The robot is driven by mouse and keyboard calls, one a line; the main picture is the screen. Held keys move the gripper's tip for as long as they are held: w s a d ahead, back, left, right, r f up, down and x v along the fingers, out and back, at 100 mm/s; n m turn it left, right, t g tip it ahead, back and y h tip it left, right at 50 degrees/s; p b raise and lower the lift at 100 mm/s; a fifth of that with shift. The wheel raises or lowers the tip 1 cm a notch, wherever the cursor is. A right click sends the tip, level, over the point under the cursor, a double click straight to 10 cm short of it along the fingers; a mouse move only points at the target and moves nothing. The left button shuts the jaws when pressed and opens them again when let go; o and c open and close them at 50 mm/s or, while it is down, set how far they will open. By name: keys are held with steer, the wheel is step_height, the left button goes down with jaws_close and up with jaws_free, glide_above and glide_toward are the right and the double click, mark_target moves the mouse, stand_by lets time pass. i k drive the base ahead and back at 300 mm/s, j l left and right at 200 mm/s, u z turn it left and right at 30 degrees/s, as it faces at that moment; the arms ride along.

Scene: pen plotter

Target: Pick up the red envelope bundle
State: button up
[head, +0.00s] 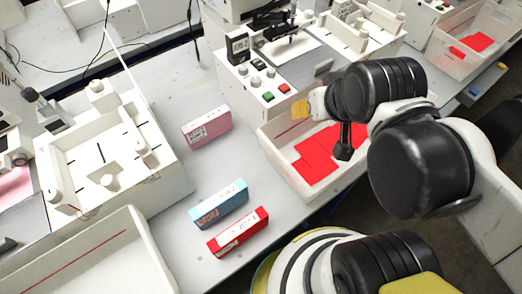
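The red bundle (240,236), a small block with a white marked top face, lies on the grey table near its front edge. The blue bundle (219,206) lies just behind it, a narrow gap apart. The pink bundle (206,127) lies further back. My gripper (343,150) shows as a small dark piece below my arm's black joint, over the white bin with red sheets. It is well to the right of and behind the red bundle, not touching it. Its fingers are too small and partly hidden to tell whether they are open.
The white bin (275,160) holds several flat red sheets (316,152). A plotter with buttons (262,85) stands behind it. A white fixture (165,165) and an empty white tray (150,262) stand left of the bundles. The table between the pink and blue bundles is clear.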

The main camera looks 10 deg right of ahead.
mark_target(227, 240)
steer(key=u, duration=1.5)
steer(key=k+l+u, duration=0.15)
steer(key=l+u, duration=0.2)
steer(key=k+l+u, duration=0.5)
steer(key=l+u, duration=0.25)
